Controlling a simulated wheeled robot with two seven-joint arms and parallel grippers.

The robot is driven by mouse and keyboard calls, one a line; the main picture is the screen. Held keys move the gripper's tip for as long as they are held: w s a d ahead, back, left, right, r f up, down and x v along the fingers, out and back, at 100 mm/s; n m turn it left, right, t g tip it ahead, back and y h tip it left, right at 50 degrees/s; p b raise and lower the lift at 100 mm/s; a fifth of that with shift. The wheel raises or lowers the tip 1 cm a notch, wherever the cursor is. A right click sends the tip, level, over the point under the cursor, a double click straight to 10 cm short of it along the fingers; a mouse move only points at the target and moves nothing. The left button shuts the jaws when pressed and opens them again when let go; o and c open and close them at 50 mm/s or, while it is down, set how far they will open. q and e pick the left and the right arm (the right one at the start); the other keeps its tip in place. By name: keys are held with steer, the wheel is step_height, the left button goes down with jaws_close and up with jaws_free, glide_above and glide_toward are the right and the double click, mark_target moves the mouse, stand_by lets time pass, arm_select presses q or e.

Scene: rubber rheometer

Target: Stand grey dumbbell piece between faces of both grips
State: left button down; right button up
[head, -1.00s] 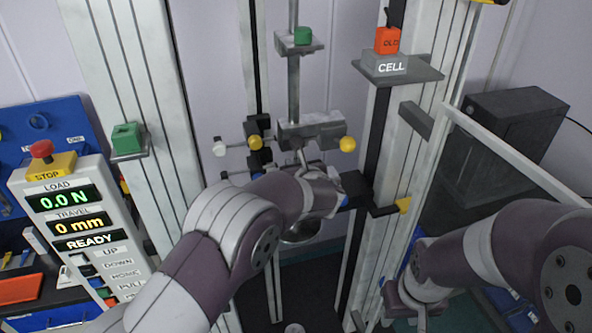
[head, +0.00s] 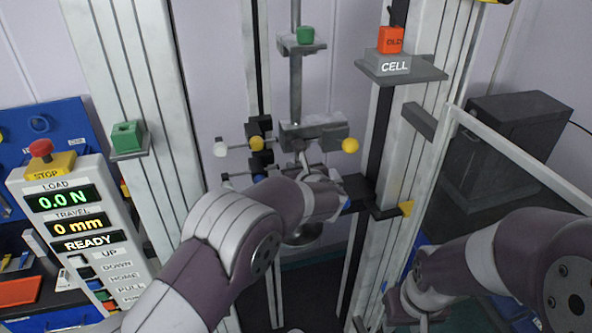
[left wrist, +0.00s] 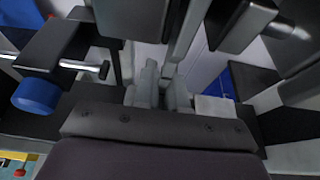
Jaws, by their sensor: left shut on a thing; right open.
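My left gripper (left wrist: 164,85) is shut, with its two light fingers close together between the dark jaw blocks in the left wrist view. In the head view its arm reaches in to the grips, and the wrist hides most of the hand. The grey dumbbell piece is not clearly distinguishable from the fingers. The upper grip (head: 312,130) hangs from a rod, with a yellow knob on its right. The lower grip is largely hidden behind my left arm; a blue knob (left wrist: 35,95) shows in the left wrist view. My right gripper (head: 410,310) is open, low at the right and partly cut off.
Two tall pale columns flank the grips. A control panel (head: 77,225) at the left reads 0.0 N, 0 mm and READY. A CELL shelf (head: 400,70) with an orange block is on the right column. A dark box (head: 505,150) stands farther right.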

arm_select(q)
steer(key=c, duration=1.1)
jaws_free()
steer(key=shift+s+d+b, duration=0.2)
steer(key=shift+s+b, duration=0.25)
steer(key=b+v, duration=0.5)
steer(key=v, duration=0.6)
steer(key=shift+s+r, duration=0.3)
steer(key=shift+r, duration=0.05)
steer(key=shift+d, duration=0.1)
